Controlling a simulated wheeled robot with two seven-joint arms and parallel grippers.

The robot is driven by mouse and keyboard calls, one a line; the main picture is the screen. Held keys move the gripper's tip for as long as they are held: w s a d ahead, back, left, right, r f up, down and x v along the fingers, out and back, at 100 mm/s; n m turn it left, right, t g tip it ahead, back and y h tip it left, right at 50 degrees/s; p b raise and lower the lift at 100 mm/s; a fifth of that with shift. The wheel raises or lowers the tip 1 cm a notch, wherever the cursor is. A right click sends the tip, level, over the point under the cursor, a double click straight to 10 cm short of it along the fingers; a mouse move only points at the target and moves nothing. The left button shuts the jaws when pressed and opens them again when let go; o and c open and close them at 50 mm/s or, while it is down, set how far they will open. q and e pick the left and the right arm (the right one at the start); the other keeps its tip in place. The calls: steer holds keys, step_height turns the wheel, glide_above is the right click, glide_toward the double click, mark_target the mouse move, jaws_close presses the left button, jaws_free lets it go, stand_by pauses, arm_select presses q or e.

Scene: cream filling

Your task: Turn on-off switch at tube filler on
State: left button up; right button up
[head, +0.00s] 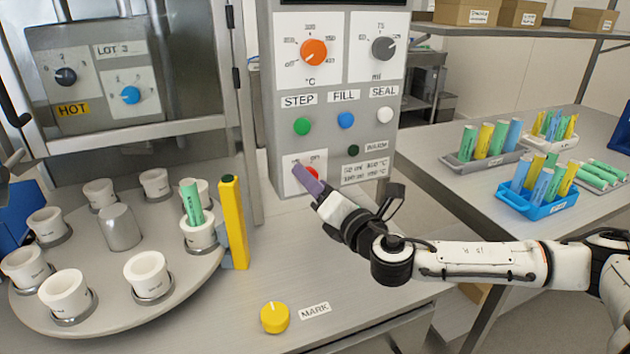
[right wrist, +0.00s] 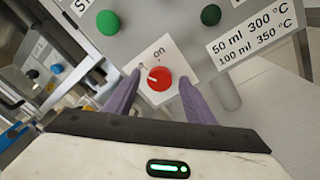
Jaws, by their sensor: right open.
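The on-off switch is a red round knob on a white plate low on the grey control panel of the tube filler (head: 345,80). In the right wrist view the red knob (right wrist: 159,79) shows whole, with a white pointer line toward its left side and "on" printed above it. In the head view the knob (head: 313,172) is partly hidden by my purple fingers. My right gripper (head: 305,177) is open in front of the plate. In the right wrist view its fingers (right wrist: 155,95) stand on either side of the knob, with gaps visible. My left gripper is not in view.
Above the switch are green, blue and white buttons (head: 346,120) and two dials. A turntable (head: 115,270) with white cups, one holding a green tube, stands left, beside a yellow post (head: 233,220). A yellow knob (head: 274,317) is in front. Tube trays (head: 540,209) are on the right table.

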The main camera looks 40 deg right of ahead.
steer(key=shift+c, duration=0.4)
steer(key=c, duration=1)
arm_select(q)
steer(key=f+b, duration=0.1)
steer(key=b, duration=0.1)
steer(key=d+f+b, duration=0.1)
steer(key=b, duration=0.1)
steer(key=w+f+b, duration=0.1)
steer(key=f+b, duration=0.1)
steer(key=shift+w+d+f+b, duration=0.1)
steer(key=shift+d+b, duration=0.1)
steer(key=shift+b, duration=0.15)
arm_select(e)
steer(key=m, duration=0.6)
steer(key=m+t, duration=0.1)
steer(key=m, duration=0.5)
steer(key=shift+a+f+h, duration=0.1)
steer(key=shift+f+h, duration=0.1)
steer(key=shift+h, duration=0.1)
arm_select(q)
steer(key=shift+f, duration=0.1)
arm_select(e)
steer(key=shift+m, duration=0.4)
steer(key=o, duration=1.1)
